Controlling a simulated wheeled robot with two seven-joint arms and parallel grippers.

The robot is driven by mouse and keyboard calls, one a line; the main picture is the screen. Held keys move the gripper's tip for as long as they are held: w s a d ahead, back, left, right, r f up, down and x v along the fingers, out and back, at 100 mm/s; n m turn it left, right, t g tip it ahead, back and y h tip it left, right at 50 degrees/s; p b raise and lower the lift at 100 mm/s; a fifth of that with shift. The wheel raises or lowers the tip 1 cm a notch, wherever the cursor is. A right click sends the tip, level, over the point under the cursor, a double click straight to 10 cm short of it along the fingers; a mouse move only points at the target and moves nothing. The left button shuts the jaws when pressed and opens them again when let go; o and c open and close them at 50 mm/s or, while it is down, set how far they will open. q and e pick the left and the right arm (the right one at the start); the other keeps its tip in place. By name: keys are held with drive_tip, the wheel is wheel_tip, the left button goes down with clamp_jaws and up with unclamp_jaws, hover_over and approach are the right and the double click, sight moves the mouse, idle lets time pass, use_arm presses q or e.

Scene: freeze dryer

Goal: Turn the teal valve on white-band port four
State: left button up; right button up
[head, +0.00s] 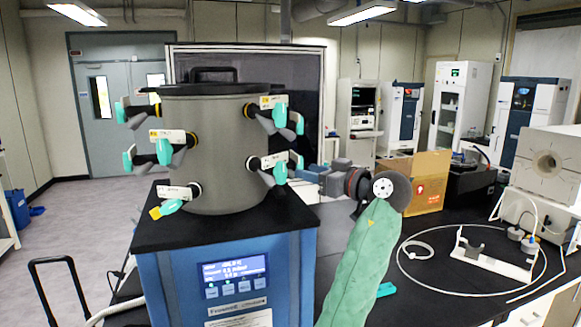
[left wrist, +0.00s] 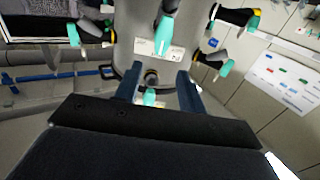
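The grey drum (head: 218,140) of the freeze dryer carries several ports with teal valves and white labels. The lower right teal valve (head: 281,173) sits beside a white label (head: 273,160); I cannot read its number. My left gripper (head: 300,174) comes to this valve from the right. In the left wrist view, my left gripper (left wrist: 159,88) has its dark blue fingers apart, one on each side of a teal valve (left wrist: 150,97) below a white label (left wrist: 158,50). I see no clear contact. My right gripper is not in view.
Other teal valves (head: 279,115) (head: 164,152) stick out above and to the left on the drum. The drum stands on a blue base (head: 230,262) with a lit display. A cardboard box (head: 430,180) and a white stand (head: 490,255) are on the dark bench to the right.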

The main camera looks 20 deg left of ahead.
sight(284, 165)
use_arm(q)
drive_tip(key=p+x, duration=0.4)
drive_tip(key=x, duration=0.2)
drive_tip(key=shift+r, duration=0.15)
drive_tip(key=shift+p+x, duration=0.5)
drive_tip(key=shift+x, duration=0.35)
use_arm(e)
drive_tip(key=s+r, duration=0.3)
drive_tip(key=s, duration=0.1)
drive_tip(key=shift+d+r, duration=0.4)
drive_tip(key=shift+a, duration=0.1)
use_arm(q)
clamp_jaws()
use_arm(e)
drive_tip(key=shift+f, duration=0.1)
